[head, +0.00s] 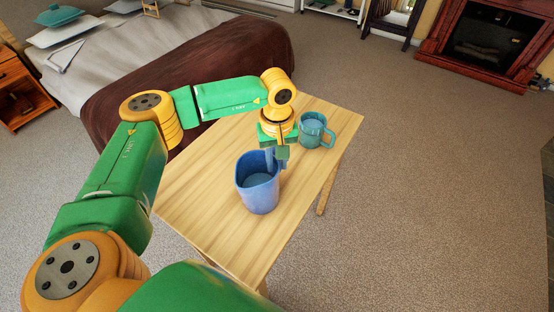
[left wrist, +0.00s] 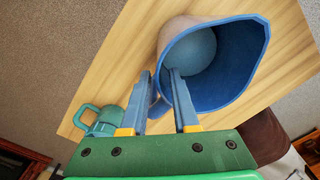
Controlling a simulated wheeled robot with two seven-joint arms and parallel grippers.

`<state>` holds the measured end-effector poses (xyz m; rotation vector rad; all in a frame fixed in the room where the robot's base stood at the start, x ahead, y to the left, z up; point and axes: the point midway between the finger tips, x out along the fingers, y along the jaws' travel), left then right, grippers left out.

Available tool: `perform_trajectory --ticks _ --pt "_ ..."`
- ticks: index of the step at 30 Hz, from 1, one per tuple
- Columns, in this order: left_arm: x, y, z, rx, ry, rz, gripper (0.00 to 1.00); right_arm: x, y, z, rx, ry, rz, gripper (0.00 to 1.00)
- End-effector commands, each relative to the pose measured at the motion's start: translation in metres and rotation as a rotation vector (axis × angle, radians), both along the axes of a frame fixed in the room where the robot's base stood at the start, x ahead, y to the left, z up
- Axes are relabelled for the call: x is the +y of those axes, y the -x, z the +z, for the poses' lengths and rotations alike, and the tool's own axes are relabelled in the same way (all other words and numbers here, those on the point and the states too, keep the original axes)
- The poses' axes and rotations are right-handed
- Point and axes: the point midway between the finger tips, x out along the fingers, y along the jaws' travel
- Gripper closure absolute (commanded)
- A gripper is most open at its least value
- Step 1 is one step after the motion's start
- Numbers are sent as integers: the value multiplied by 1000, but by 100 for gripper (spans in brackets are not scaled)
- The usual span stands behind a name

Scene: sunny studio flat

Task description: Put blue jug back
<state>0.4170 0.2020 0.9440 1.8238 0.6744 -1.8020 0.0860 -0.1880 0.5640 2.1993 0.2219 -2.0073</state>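The blue jug (head: 258,190) stands upright on the light wooden table (head: 200,185), its open top facing up. In the left wrist view the jug (left wrist: 235,75) shows its wide blue rim and round bottom inside. My left gripper (head: 275,158) is at the jug's far right rim. In the left wrist view its fingers (left wrist: 159,78) are spread, with part of the jug's side and handle between them; one finger overlaps the jug's opening. Whether the fingers touch the jug is hard to tell. My right gripper is not in view.
A teal mug (head: 313,130) stands on the table just beyond the jug, close to my left gripper. A bed with a brown blanket (head: 190,70) is behind the table at left. A fireplace (head: 485,45) is at the back right. Carpet is clear to the right.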

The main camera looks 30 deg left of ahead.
Motion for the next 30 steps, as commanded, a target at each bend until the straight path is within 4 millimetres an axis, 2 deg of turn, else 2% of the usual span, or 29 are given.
perform_trajectory --ticks 8,11,16,22,25,30 --pt "0 0 1 0 0 0 65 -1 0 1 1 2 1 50" --pt "0 -1 8 -5 1 0 65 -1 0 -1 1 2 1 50" --pt "-1 -1 50 -8 2 -1 65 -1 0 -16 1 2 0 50" --pt "-1 0 103 -4 0 1 65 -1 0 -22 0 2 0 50" --pt "-1 0 117 -3 0 0 65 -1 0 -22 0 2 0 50" --pt "-1 1 124 0 0 0 65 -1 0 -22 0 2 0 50"
